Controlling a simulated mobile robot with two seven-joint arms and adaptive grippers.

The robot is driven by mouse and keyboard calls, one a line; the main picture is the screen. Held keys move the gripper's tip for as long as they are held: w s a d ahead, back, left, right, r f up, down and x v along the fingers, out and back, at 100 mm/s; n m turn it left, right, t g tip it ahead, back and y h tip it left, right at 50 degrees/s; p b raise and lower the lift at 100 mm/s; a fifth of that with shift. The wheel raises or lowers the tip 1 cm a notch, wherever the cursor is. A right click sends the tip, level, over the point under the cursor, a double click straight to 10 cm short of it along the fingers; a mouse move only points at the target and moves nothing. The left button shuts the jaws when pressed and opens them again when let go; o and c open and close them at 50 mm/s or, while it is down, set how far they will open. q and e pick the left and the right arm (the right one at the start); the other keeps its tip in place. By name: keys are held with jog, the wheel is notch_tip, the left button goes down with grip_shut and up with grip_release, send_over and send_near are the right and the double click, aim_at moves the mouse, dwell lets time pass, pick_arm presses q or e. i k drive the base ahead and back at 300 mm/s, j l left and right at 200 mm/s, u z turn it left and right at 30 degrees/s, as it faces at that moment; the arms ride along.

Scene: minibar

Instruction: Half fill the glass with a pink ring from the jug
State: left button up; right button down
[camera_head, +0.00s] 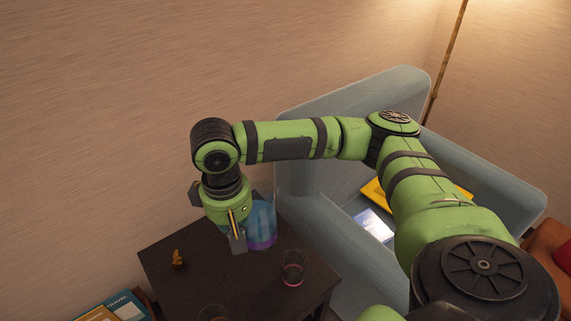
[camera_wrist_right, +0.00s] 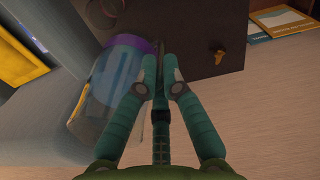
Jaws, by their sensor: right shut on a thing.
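The jug (camera_head: 263,224) is clear with a bluish tint and a purple base. It looks upright at the back of the dark table, and it also shows in the right wrist view (camera_wrist_right: 113,88). My right gripper (camera_head: 238,243) points down beside it. Its fingers (camera_wrist_right: 160,62) are closed together at the jug's side, shut on what seems to be the handle, which they mostly hide. I cannot tell whether the base touches the table. The glass with a pink ring (camera_head: 293,268) stands upright to the jug's front right. My left gripper is out of view.
The small dark table (camera_head: 180,290) also holds a brown figurine (camera_head: 178,259) at left and another glass (camera_head: 213,312), cut by the bottom edge. Books (camera_head: 122,306) lie at lower left. A blue-grey armchair (camera_head: 310,180) stands close on the right, and a wall behind.

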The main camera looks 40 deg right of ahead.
aim_at(294, 262)
jog(key=z, duration=1.35)
